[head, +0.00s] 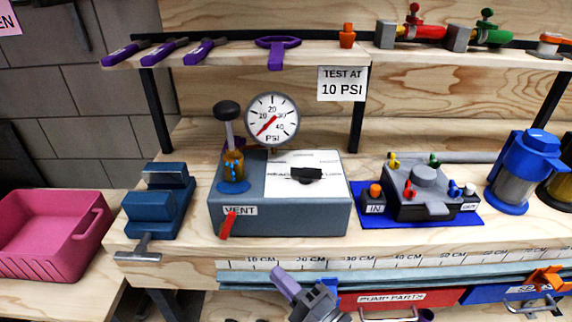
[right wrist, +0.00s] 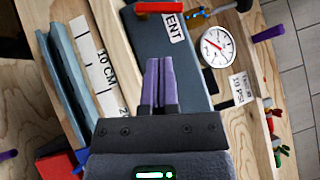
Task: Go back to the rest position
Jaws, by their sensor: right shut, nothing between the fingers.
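My right gripper (head: 284,282) has purple fingers and hangs at the lower middle of the head view, in front of the bench's front edge. In the right wrist view its fingers (right wrist: 158,82) lie side by side, shut and empty, seen against the grey test box (right wrist: 150,50). My left gripper is not in view.
The test box (head: 280,215) carries a gauge (head: 272,120) and a red vent lever (head: 228,226). A blue vise (head: 157,205), a pink bin (head: 48,238) and a pump on a blue mat (head: 422,190) stand alongside. Drawers (head: 405,300) sit below the ruler edge (head: 330,264).

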